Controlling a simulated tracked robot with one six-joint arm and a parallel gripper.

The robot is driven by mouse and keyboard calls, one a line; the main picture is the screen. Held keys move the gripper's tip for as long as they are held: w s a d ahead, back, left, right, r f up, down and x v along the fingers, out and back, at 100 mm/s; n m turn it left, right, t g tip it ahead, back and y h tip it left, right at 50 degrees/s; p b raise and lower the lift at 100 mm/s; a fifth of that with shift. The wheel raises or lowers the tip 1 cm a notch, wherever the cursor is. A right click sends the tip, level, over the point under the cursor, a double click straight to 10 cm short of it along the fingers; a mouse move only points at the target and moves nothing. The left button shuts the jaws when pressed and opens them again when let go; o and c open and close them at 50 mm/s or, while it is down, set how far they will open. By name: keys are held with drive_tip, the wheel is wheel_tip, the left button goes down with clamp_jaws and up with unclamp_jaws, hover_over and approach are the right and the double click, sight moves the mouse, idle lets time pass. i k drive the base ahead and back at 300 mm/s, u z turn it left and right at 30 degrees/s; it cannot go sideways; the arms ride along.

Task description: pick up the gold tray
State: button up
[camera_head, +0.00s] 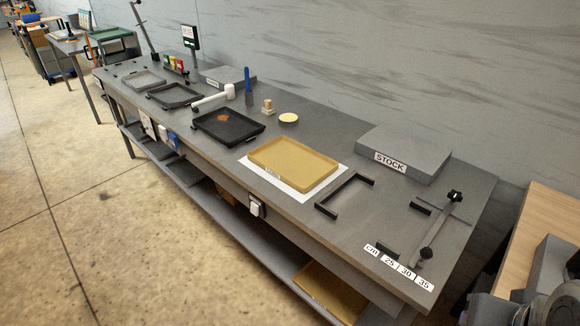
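The gold tray (300,162) lies flat on a white sheet (252,172) near the middle of the long grey bench. It is shallow, rectangular and looks empty, with a small label on its front edge. A second gold-coloured flat piece (330,292) shows partly on the shelf below the bench; the bench top hides part of it. My gripper cannot be made out in this view, and nothing touches the gold tray.
A black tray (240,134) with a brown patch lies to the left on the bench (300,215). A black angled frame (345,193) lies just right of the gold tray. A grey STOCK block (410,150) stands behind. A clamp-like bar (437,230) is at the right end. Open floor lies left.

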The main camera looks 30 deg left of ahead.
sight(302, 168)
drive_tip(key=u, duration=2.65)
drive_tip(key=i, duration=2.3)
drive_tip(key=u, duration=0.05)
